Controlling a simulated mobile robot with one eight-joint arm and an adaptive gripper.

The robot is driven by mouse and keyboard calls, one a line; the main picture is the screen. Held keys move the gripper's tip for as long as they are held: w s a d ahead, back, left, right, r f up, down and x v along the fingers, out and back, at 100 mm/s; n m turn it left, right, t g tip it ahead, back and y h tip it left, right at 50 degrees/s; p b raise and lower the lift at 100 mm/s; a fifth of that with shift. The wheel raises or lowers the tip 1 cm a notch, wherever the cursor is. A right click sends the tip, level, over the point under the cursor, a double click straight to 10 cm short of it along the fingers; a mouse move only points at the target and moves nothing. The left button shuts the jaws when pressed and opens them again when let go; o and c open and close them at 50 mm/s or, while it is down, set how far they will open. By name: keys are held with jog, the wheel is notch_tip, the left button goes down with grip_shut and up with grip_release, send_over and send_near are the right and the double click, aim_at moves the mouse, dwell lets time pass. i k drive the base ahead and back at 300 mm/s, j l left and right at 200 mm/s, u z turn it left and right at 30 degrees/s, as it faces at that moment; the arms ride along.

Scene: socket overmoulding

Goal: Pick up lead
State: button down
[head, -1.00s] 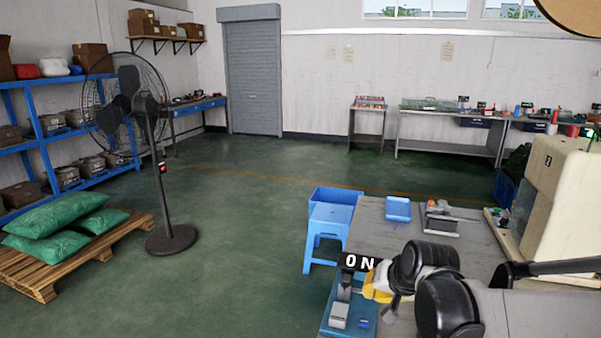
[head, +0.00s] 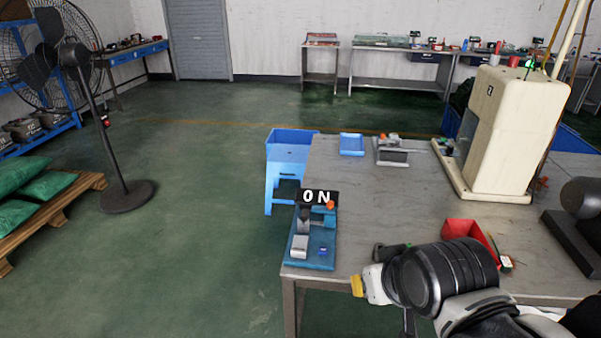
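The grey table (head: 390,205) is mostly clear in the middle. A blue tray (head: 352,144) and a small grey device (head: 391,152) stand at its far edge. A large cream machine (head: 492,130) stands at the right. A blue crate (head: 287,147) sits beyond the left edge.

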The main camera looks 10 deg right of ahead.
aim_at(506, 268)
jog(key=z, duration=1.55)
